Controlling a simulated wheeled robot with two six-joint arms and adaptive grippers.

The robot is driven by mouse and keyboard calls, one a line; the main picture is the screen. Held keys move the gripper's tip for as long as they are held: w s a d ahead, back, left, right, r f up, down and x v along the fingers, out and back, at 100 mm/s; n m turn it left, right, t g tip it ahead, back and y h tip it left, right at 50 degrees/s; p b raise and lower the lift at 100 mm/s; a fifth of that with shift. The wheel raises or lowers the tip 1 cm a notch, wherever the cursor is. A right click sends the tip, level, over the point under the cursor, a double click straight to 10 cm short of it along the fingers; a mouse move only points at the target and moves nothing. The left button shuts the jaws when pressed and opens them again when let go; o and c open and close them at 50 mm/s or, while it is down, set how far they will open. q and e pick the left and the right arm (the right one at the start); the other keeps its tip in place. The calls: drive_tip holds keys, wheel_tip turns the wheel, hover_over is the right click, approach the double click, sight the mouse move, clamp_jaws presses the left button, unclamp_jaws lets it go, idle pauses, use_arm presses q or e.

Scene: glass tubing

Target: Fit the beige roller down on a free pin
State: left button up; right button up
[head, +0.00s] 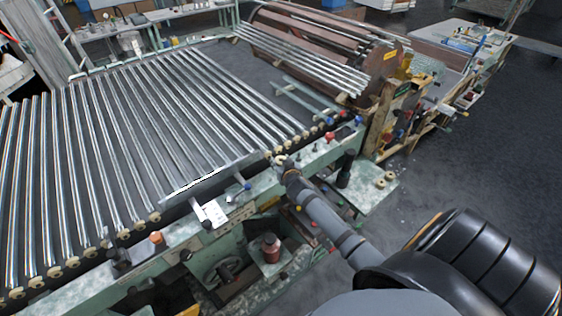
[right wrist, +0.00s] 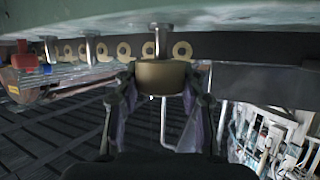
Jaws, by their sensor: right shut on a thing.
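The beige roller (right wrist: 161,76) sits between the two fingers of my right gripper (right wrist: 158,92), which is shut on it. In the right wrist view, which looks inverted, a silver pin (right wrist: 160,42) runs from the green frame to the roller's near face. The pin lines up with the roller's middle; I cannot tell whether its tip is inside the bore. In the head view the roller (head: 280,160) shows at the tip of my right gripper (head: 286,167), over the green rail (head: 318,158). My left gripper is out of view.
Other silver pins (right wrist: 91,48) stand along the frame. A row of beige rollers (right wrist: 182,50) lies behind. Long metal tubes (head: 130,125) fill the bed at left. A red knob (head: 330,136) is nearby on the rail.

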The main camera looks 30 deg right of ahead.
drive_tip(key=shift+f+b, duration=1.1)
drive_tip(key=shift+f, duration=0.2)
drive_tip(key=o, duration=1.2)
drive_tip(key=v, duration=1.2)
